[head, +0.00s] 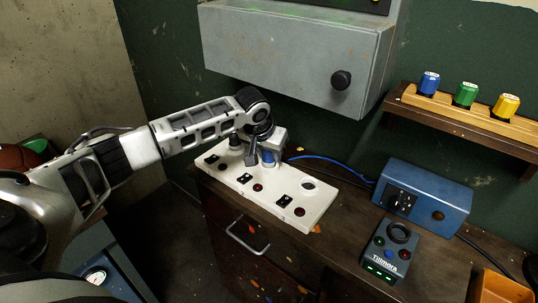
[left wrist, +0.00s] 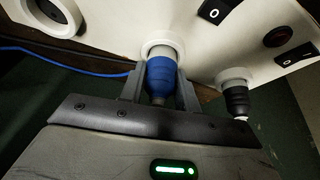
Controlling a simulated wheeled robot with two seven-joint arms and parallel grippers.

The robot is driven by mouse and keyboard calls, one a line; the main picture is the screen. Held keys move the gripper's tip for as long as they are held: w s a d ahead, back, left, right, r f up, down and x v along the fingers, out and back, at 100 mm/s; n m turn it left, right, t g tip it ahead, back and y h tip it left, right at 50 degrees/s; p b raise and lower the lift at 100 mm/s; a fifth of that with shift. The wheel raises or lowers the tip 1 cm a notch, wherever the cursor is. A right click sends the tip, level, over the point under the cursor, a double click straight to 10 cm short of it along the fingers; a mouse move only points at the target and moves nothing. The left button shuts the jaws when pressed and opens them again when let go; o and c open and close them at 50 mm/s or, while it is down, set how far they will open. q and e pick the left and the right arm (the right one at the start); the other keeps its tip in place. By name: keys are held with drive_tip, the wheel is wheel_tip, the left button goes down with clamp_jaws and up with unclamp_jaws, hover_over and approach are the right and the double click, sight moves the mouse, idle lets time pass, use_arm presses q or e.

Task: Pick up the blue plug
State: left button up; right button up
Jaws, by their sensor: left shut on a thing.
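The blue plug (head: 268,157) sits at a socket of the white panel (head: 318,207) on the cabinet top. In the left wrist view the blue plug (left wrist: 161,77) stands between my left gripper's two fingers, its pale end at the round socket ring. My left gripper (head: 262,156) is shut on it; in the left wrist view the gripper (left wrist: 160,88) shows both fingers against its sides. Whether the plug is still seated in the socket I cannot tell. My right gripper is not in view.
A black plug (left wrist: 236,98) stands in the neighbouring socket. A blue box (head: 428,195) and a black control unit (head: 388,252) are to the right. A grey wall cabinet (head: 290,60) hangs above. A shelf (head: 470,118) holds three coloured knobs.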

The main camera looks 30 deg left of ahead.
use_arm(q)
wheel_tip(320, 180, up, 3)
drive_tip(key=shift+f+b, duration=0.2)
drive_tip(key=shift+b, duration=0.1)
drive_tip(key=s+r+b, duration=0.2)
drive_tip(key=s+r, duration=0.8)
drive_tip(key=s, duration=0.4)
wheel_tip(320, 180, down, 8)
drive_tip(key=b, duration=0.3)
drive_tip(key=shift+d+r, duration=0.15)
drive_tip(key=shift+d, duration=0.3)
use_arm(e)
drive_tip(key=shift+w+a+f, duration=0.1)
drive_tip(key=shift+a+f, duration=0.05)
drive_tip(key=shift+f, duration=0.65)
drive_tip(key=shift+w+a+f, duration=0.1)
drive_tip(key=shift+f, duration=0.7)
